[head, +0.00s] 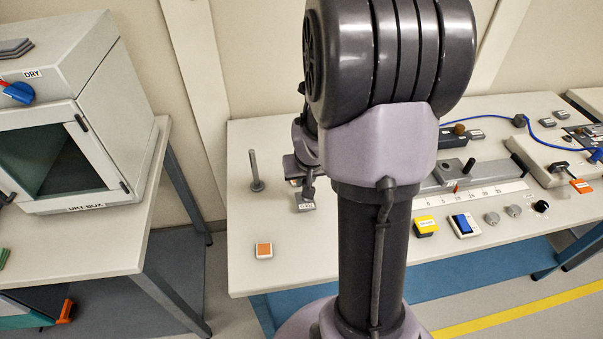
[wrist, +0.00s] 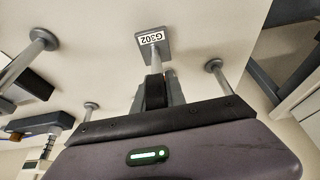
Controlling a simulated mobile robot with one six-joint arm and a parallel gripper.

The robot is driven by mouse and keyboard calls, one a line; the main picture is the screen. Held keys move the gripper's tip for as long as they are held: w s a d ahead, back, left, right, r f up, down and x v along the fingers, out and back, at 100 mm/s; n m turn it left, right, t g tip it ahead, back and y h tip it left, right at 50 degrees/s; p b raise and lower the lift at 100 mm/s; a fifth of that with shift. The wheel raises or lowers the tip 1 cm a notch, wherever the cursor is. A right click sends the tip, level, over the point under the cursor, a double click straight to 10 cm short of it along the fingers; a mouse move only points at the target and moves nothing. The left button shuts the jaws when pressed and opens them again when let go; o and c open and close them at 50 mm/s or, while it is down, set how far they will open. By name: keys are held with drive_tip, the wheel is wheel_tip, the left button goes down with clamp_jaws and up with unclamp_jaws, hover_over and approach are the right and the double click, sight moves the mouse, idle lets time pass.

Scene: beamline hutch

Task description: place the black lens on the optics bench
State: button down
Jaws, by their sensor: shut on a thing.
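My gripper (wrist: 156,92) is shut on a narrow black thing (wrist: 155,94), seen edge-on between its fingers in the wrist view. I take it to be the black lens, though its full shape is hidden. A short grey stem runs from it towards a grey plate (wrist: 153,44) labelled G302. I cannot tell whether the plate touches the table. In the head view my arm hides most of the gripper, which is over the left part of the optics bench (head: 330,252). A small labelled grey plate (head: 304,206) shows below it.
An upright post (head: 255,170) stands left of my gripper, with an orange-topped square (head: 264,250) in front. Round-footed posts (wrist: 41,38) (wrist: 216,66) flank it in the wrist view. Rails, knobs and a yellow block (head: 425,226) fill the right. The front left is mostly clear.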

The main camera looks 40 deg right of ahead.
sight(304, 200)
drive_tip(key=f, duration=0.1)
drive_tip(key=f+b, duration=0.1)
drive_tip(key=f, duration=0.1)
drive_tip(key=shift+s+a+f+b, duration=0.25)
drive_tip(key=shift+b, duration=0.1)
drive_tip(key=shift+s+r, duration=0.1)
drive_tip(key=shift+r, duration=0.15)
drive_tip(key=shift+f, duration=0.15)
drive_tip(key=c, duration=1.4)
unclamp_jaws()
drive_tip(key=shift+o, duration=0.2)
